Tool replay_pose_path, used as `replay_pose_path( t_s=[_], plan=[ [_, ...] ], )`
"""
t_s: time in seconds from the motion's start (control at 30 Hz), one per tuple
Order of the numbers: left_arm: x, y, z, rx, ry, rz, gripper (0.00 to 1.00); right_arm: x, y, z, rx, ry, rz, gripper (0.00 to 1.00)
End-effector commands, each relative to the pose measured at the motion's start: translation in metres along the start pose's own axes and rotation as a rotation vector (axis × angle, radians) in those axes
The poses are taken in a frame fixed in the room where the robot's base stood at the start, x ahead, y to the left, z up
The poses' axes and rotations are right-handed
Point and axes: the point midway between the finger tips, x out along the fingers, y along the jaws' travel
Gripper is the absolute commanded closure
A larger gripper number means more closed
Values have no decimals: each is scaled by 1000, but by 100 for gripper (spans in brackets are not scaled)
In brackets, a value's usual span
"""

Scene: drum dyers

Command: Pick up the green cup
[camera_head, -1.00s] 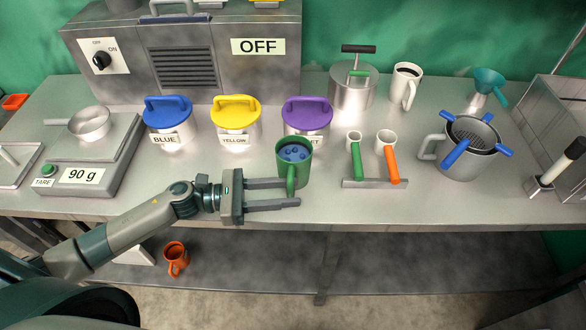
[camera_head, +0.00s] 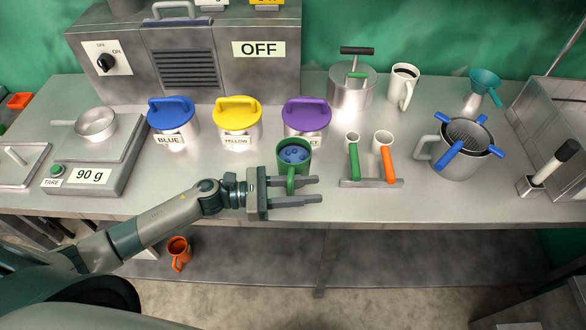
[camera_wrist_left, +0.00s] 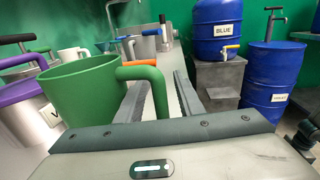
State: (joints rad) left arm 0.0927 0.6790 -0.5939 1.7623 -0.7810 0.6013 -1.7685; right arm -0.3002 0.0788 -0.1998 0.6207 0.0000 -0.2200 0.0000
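The green cup (camera_head: 293,158) stands upright near the front edge of the bench, with blue lumps inside and its handle toward the front. It also shows at the left in the left wrist view (camera_wrist_left: 85,95). My left gripper (camera_head: 318,190) is open, its fingers pointing right just in front of the cup. In the left wrist view the green handle (camera_wrist_left: 158,90) reaches into the space between the two fingers (camera_wrist_left: 162,95). I cannot tell whether a finger touches it. My right gripper is not in view.
Blue (camera_head: 173,118), yellow (camera_head: 238,118) and purple-lidded (camera_head: 306,115) jars stand behind the cup. A rack with green- and orange-handled scoops (camera_head: 371,183) is close to its right. A scale (camera_head: 88,178) is at the left. An orange mug (camera_head: 179,252) sits below the bench.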

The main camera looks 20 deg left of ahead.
Motion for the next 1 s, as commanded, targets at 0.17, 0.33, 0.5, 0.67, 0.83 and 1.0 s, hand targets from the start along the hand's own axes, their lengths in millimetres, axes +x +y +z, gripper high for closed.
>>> replay_pose_path(
  t_s=[0.17,0.33,0.5,0.67,0.83,1.0],
  plan=[
    [0,0,0,0,0,0,66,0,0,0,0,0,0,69],
    [0,0,0,0,0,0,66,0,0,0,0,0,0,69],
    [0,0,0,-1,0,0,100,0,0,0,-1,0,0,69],
    [0,0,1,1,-2,-1,100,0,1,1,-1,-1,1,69],
    [0,0,1,1,-1,0,100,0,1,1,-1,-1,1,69],
    [0,0,4,2,-1,-1,100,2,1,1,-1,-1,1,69]
  ],
)
